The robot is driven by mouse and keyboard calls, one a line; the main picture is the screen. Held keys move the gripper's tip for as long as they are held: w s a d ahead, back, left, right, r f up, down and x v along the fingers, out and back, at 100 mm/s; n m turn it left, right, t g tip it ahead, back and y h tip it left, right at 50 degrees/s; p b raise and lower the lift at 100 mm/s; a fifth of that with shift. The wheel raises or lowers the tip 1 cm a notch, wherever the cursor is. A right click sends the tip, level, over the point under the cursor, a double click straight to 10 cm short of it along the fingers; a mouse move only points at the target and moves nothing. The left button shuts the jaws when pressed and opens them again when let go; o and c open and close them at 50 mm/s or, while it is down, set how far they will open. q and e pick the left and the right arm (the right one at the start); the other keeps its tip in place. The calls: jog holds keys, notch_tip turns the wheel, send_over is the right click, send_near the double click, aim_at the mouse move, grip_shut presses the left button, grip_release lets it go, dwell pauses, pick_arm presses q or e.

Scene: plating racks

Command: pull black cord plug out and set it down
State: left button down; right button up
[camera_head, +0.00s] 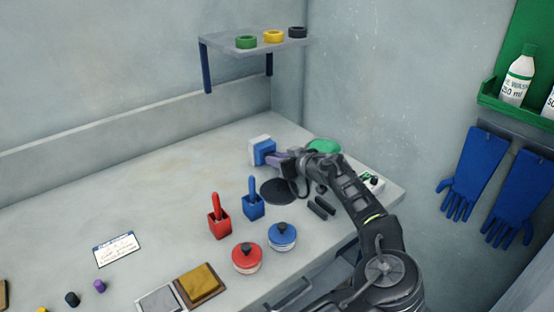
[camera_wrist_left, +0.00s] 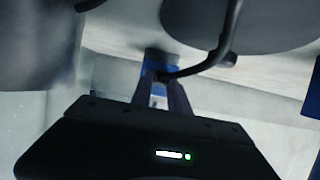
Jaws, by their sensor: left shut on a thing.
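My left gripper (camera_head: 277,158) reaches in from the right, low over the back of the counter. Its fingers point at a white box with a blue face (camera_head: 262,151), whose blue part also shows past the fingertips in the left wrist view (camera_wrist_left: 158,60). In that view my left gripper (camera_wrist_left: 163,84) is shut on the small black cord plug (camera_wrist_left: 162,76). A black cord (camera_wrist_left: 222,48) curves up and right from it. The plug is at or very near the blue face; I cannot tell whether it is still inserted. My right gripper is not in view.
A black disc (camera_head: 279,191) and blue holder (camera_head: 253,206) lie near the gripper. A green disc (camera_head: 323,146) is behind the arm. A red holder (camera_head: 219,226) and red and blue lidded pots (camera_head: 247,258) stand nearer. Bare counter lies left of the box.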

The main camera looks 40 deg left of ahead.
pick_arm(q)
jog(key=shift+d, duration=0.15)
jog(key=shift+s+d+b, duration=0.25)
jog(key=shift+d+b, duration=0.2)
jog(key=shift+d, duration=0.35)
jog(key=shift+s+d+b, duration=0.25)
jog(key=shift+d+b, duration=0.15)
jog(key=shift+d, duration=0.4)
